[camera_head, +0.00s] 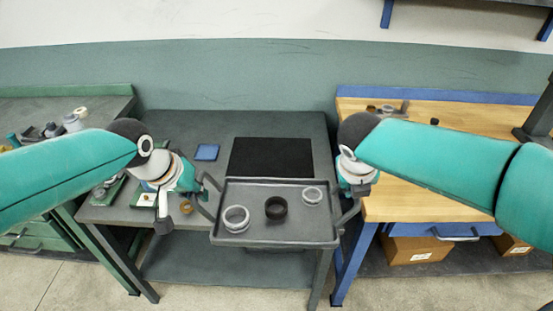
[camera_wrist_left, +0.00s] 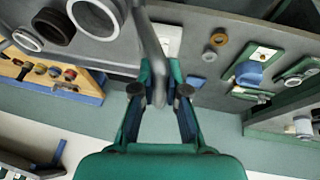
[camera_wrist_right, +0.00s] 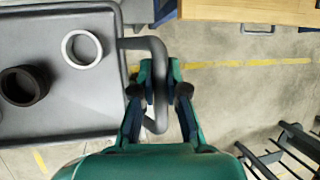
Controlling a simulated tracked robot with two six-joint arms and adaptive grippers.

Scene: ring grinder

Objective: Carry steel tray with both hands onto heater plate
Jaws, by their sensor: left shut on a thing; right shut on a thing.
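The grey steel tray (camera_head: 258,238) is held at the front edge of the grey middle table, with a pale ring (camera_head: 236,218), a black ring (camera_head: 276,208) and a smaller pale ring (camera_head: 312,195) on it. The black heater plate (camera_head: 272,155) lies flat on the table just behind the tray. My left gripper (camera_head: 207,190) is shut on the tray's left handle, which also shows in the left wrist view (camera_wrist_left: 150,45). My right gripper (camera_head: 352,195) is shut on the right handle, seen in the right wrist view (camera_wrist_right: 160,60). The tray's underside is hidden in the head view.
A blue pad (camera_head: 207,152) and an orange ring (camera_head: 186,207) lie on the table left of the tray. A wooden-topped bench (camera_head: 440,150) stands at the right and a green bench (camera_head: 100,105) at the left. Cardboard boxes (camera_head: 415,250) sit under the right bench.

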